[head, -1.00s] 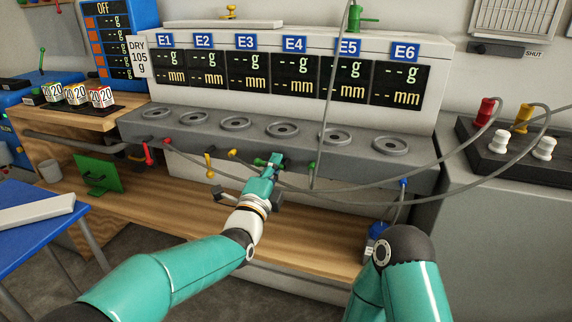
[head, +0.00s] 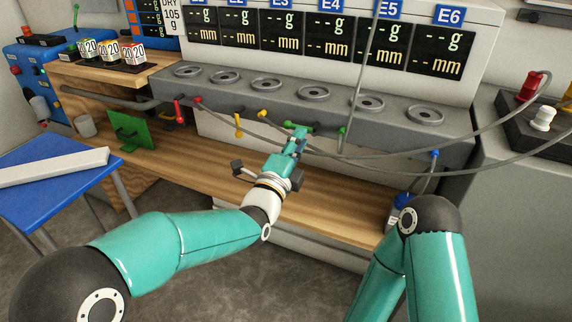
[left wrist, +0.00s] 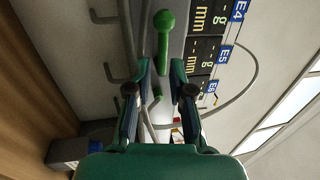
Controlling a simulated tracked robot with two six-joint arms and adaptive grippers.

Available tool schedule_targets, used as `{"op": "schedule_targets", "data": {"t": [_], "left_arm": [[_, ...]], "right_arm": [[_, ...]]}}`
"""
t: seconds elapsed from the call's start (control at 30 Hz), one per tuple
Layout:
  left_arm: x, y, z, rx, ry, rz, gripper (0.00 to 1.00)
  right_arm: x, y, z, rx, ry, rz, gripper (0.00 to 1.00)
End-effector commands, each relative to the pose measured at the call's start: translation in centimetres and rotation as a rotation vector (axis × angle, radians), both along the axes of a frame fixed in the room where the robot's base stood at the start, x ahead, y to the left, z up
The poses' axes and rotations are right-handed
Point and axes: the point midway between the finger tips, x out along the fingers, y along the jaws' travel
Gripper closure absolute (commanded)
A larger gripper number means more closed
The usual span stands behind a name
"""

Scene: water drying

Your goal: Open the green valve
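The green valve handle (head: 297,126) sits on the front of the grey bench ledge, below the E3 and E4 displays. My left gripper (head: 298,140) is at it, just below and in front. In the left wrist view the green handle (left wrist: 165,35) lies just beyond the fingertips (left wrist: 161,68), which are apart with nothing held between them. Whether a finger touches the handle I cannot tell. A smaller green fitting (head: 342,131) is to its right, and it shows between the fingers in the left wrist view (left wrist: 157,95).
Red (head: 179,110) and yellow (head: 239,125) handles hang from the ledge to the left. Grey hoses (head: 400,168) cross in front of the ledge on the right. A blue table (head: 60,195) is at left.

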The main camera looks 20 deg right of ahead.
Motion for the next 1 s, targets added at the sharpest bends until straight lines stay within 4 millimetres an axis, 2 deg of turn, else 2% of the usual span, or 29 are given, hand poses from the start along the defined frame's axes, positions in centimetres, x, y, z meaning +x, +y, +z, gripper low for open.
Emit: {"op": "schedule_targets", "data": {"t": [0.2, 0.4, 0.6, 1.0], "left_arm": [[-3.2, 2.5, -0.9, 0.002, 0.002, -0.001, 0.79], [-5.3, 4.1, -1.5, 0.004, 0.002, -0.002, 0.79], [-6.1, 4.7, -1.7, 0.003, 0.002, -0.002, 0.79], [-6.1, 4.8, -1.7, 0.003, 0.002, -0.002, 0.79]], "right_arm": [[0.0, 0.0, 0.0, 0.000, 0.000, 0.000, 0.43], [0.0, 0.0, 0.0, 0.000, 0.000, 0.000, 0.43], [0.0, 0.0, 0.0, 0.000, 0.000, 0.000, 0.43], [0.0, 0.0, -0.1, 0.000, 0.000, 0.000, 0.43]]}}
